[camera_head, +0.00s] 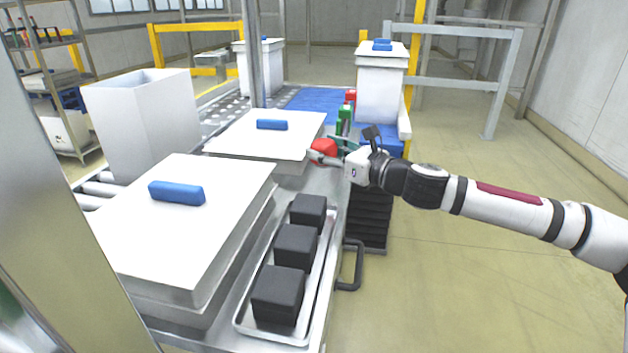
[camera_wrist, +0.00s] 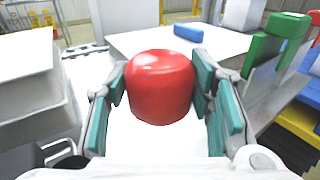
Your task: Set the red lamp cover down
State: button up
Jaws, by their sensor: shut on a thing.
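The red lamp cover (camera_head: 323,149) is a rounded red cap. My gripper (camera_head: 330,155) is shut on it at the right edge of the far white lidded stack in the head view. In the wrist view the red lamp cover (camera_wrist: 160,85) sits upright between the two teal-padded fingers of my gripper (camera_wrist: 163,95). A white surface shows just below and behind the cover. I cannot tell whether the cover's underside touches anything.
White panels with blue handles (camera_head: 272,125) lie on the cart. A tray (camera_head: 245,318) holds black blocks (camera_head: 278,293) near its front. Green (camera_head: 344,117) and red (camera_head: 350,96) pieces stand beyond my gripper. An open white box (camera_head: 142,120) stands left.

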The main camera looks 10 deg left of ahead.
aim_at(326, 188)
jog(key=shift+f+b, duration=0.9)
jog(key=shift+f, duration=2.15)
jog(key=shift+f, duration=0.15)
jog(key=o, duration=1.2)
jog(key=shift+c, duration=0.2)
